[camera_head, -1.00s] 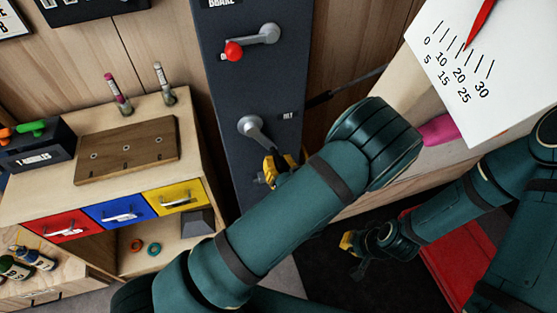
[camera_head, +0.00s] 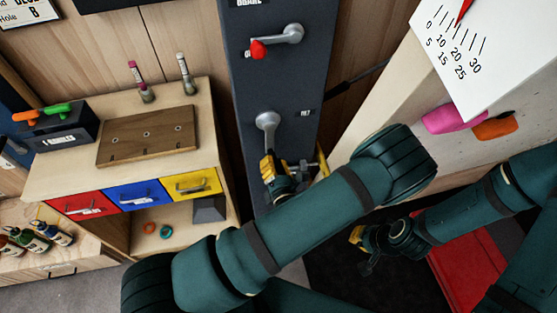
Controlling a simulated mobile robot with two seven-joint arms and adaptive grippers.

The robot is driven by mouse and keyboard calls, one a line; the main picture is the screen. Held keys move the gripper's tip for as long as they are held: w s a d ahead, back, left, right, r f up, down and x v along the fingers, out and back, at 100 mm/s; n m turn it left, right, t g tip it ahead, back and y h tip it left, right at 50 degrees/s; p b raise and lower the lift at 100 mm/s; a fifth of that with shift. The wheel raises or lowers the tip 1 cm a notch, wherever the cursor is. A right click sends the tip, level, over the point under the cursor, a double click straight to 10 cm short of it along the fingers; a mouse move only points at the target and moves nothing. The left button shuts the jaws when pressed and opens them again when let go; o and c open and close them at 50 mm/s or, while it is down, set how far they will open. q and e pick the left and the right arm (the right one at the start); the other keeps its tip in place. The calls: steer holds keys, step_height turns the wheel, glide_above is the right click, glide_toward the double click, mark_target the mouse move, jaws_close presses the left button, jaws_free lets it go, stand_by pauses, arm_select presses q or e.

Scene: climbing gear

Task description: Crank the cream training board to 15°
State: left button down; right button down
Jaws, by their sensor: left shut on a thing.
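The cream training board (camera_head: 520,118) is at the right, with a pink hold (camera_head: 452,119) and an orange hold (camera_head: 494,126). A white angle scale (camera_head: 480,72) marked 0 to 30 stands in front of it. The tip of its red pointer (camera_head: 464,13) is among the lower to middle marks; I cannot read the exact value. The lower grey crank (camera_head: 267,124) is on the dark column (camera_head: 262,85). My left gripper (camera_head: 274,168) is shut at the crank's lower end, hiding its grip. My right gripper (camera_head: 358,240) hangs low over the dark mat, its fingers unclear.
An upper crank with a red knob (camera_head: 258,49) is on the same column. A wooden cabinet (camera_head: 60,178) with red, blue and yellow drawers stands left. A red mat (camera_head: 462,262) lies at lower right. My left forearm crosses the middle.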

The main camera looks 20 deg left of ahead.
arm_select(q)
steer(key=shift+w+d, duration=0.2)
steer(key=shift+d, duration=0.05)
steer(key=c, duration=0.7)
jaws_free()
steer(key=shift+w+d, duration=0.1)
steer(key=v, duration=0.7)
steer(key=shift+s, duration=0.3)
